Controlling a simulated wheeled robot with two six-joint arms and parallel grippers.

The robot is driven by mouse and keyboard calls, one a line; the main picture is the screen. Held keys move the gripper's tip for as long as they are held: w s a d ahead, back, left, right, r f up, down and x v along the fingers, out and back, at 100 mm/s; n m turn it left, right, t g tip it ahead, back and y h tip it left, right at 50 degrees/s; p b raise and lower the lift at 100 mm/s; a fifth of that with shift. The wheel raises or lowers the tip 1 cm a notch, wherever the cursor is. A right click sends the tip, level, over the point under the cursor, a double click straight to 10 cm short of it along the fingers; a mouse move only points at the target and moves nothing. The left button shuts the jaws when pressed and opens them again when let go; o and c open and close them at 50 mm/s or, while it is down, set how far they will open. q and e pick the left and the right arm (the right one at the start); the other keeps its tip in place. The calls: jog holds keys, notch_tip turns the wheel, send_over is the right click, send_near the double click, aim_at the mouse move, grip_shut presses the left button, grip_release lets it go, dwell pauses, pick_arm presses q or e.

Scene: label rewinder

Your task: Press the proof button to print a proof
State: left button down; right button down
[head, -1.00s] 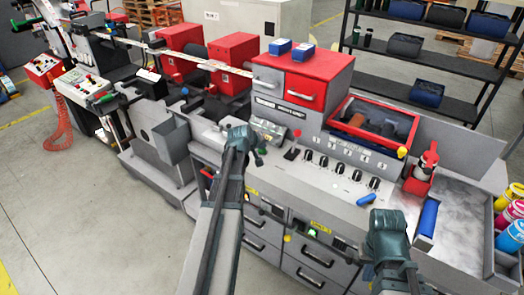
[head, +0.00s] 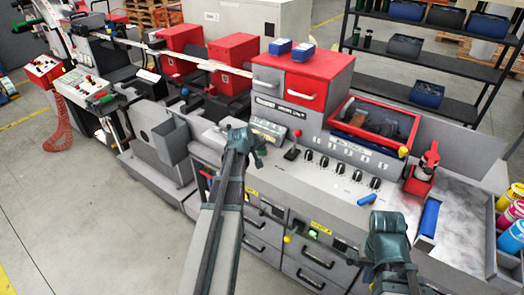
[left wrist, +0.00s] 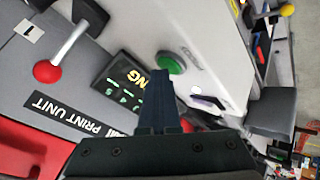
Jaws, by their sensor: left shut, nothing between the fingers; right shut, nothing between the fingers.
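A round green button (left wrist: 170,62) sits in a dark ring on the light grey panel in the left wrist view. Its label is too blurred to read. My left gripper (left wrist: 161,76) is shut and empty, its fingertips close to the lower edge of the button in the picture. I cannot tell whether they touch it. In the head view my left gripper (head: 259,158) is over the console below the small display. My right gripper (head: 402,283) is shut and empty in front of the console at the lower right.
A small display (left wrist: 128,80) with yellow and green characters lies beside the button. A red-knobbed lever (head: 293,145) stands close to my left gripper. Several black knobs (head: 340,168) line the panel. A blue-handled tool (head: 428,217) and a red device (head: 425,168) are at the right.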

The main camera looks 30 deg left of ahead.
aim_at(261, 153)
pick_arm(q)
jog(key=shift+r, duration=0.1)
jog(key=shift+r+p, duration=0.8)
jog(key=shift+p, duration=0.1)
jog(key=shift+r, duration=0.1)
notch_tip(261, 153, up, 5)
jog(key=p, duration=0.5)
dwell(0.3)
